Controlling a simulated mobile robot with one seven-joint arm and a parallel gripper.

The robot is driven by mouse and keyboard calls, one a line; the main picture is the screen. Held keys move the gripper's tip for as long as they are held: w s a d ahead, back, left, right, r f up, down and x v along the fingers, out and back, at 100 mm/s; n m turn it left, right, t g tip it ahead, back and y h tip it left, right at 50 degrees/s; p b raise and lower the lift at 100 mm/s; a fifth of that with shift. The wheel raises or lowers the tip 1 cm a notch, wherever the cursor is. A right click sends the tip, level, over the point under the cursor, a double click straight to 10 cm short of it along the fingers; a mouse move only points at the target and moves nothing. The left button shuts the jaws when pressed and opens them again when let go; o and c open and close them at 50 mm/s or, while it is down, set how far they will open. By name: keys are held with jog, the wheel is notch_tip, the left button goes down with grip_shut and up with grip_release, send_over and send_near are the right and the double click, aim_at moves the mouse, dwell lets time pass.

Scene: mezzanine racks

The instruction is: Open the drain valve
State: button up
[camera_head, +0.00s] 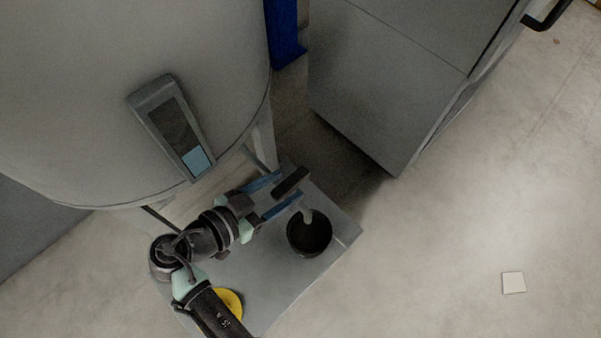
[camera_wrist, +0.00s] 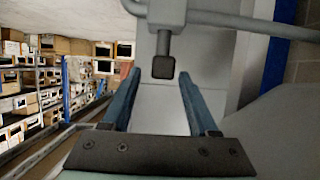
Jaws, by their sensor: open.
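The drain valve shows in the head view as a dark bar-shaped handle (camera_head: 291,182) beside a short grey spout (camera_head: 306,213), low in front of the big grey tank (camera_head: 60,90). In the wrist view the dark square end of the handle (camera_wrist: 163,68) hangs on a grey stem below the grey pipe (camera_wrist: 230,20). My gripper (camera_head: 283,190) is open, with its two blue fingers pointing at the handle. In the wrist view my gripper (camera_wrist: 159,74) has the handle's end between its fingertips, with a gap on both sides. I cannot tell how deep it sits.
A dark bucket (camera_head: 296,246) stands under the spout on a grey plate (camera_head: 275,285). A yellow round thing (camera_head: 232,297) is partly hidden by my arm. A gauge (camera_head: 172,127) is on the tank. A grey cabinet (camera_head: 375,75) stands behind. The floor at right is mostly free.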

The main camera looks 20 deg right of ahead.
aim_at(293, 180)
jog(key=b+x, duration=0.1)
jog(key=x, duration=0.5)
jog(key=shift+w, duration=0.15)
jog(key=shift+c, duration=0.3)
grip_shut()
